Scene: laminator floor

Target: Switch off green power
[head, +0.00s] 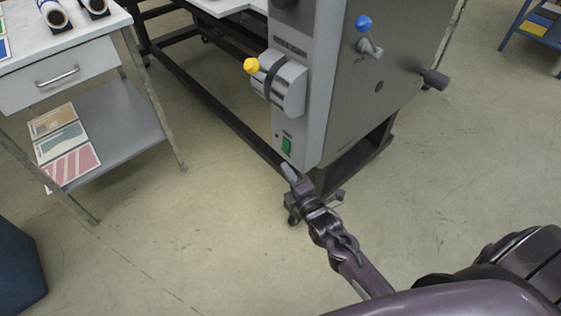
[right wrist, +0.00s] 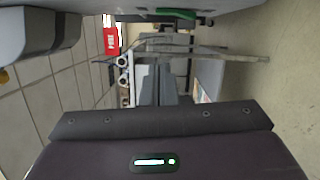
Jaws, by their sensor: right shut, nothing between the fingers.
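The green power switch (head: 286,146) is a small rocker low on the front panel of the grey laminator (head: 312,95). In the right wrist view the switch (right wrist: 177,14) shows as a green strip at the top edge. I cannot tell which way it is set. My right gripper (head: 289,171) is shut and empty, just below the switch in the head view. Its closed fingers (right wrist: 155,85) show in the right wrist view, apart from the switch. My left gripper is not in view.
A yellow knob (head: 251,65) sticks out above the switch. A blue-knobbed lever (head: 363,24) is on the laminator's side. A side table (head: 75,64) with a drawer and a lower shelf stands at left. The floor between is clear.

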